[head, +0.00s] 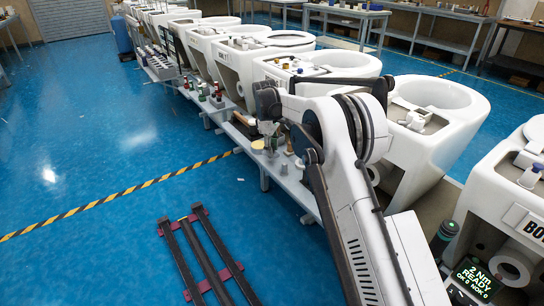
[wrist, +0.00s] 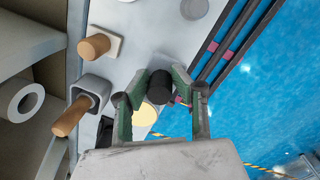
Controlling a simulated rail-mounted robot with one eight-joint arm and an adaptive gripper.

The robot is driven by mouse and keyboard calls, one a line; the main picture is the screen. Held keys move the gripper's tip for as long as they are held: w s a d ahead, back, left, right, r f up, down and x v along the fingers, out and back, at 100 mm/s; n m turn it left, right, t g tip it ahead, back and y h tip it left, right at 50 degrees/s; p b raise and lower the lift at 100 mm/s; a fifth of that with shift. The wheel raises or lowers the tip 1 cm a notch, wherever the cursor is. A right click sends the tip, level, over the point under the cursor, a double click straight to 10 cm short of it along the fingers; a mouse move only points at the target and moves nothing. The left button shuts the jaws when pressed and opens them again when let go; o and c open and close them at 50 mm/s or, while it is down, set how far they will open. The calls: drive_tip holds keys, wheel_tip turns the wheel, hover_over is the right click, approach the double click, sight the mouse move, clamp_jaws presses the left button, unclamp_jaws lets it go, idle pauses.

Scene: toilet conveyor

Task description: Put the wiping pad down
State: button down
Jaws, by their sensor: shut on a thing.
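My gripper (wrist: 160,80) has its two green-padded fingers on either side of a black cylinder, which looks like the grip of the wiping pad (wrist: 160,87). The pad's face is not clearly visible. A cream round disc (wrist: 147,115) shows below between the fingers; I cannot tell whether it belongs to the held thing. In the head view, my gripper (head: 271,132) is low over the narrow grey bench (head: 290,183) beside the toilets, and the held thing is too small to make out. I cannot tell whether it touches the bench.
A wooden-handled piece on a pale square base (wrist: 95,45) and a grey square holder with a wooden handle (wrist: 77,112) stand left of the gripper. A grey disc (wrist: 194,8) lies farther along the bench. White toilets (head: 420,125) line one side; dark floor rails (head: 205,255) lie on the other.

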wheel_tip(320, 180, down, 3)
drive_tip(key=shift+r+b, duration=0.1)
drive_tip(key=shift+b, duration=0.3)
drive_tip(key=c, duration=1.4)
unclamp_jaws()
drive_tip(key=shift+c, duration=0.2)
drive_tip(key=r+p, duration=0.1)
drive_tip(key=r, duration=0.3)
drive_tip(key=r+p, duration=0.1)
drive_tip(key=r, duration=0.3)
drive_tip(key=a+r+p, duration=0.1)
drive_tip(key=r, duration=0.3)
drive_tip(key=shift+s+a, duration=0.1)
drive_tip(key=shift+s, duration=0.25)
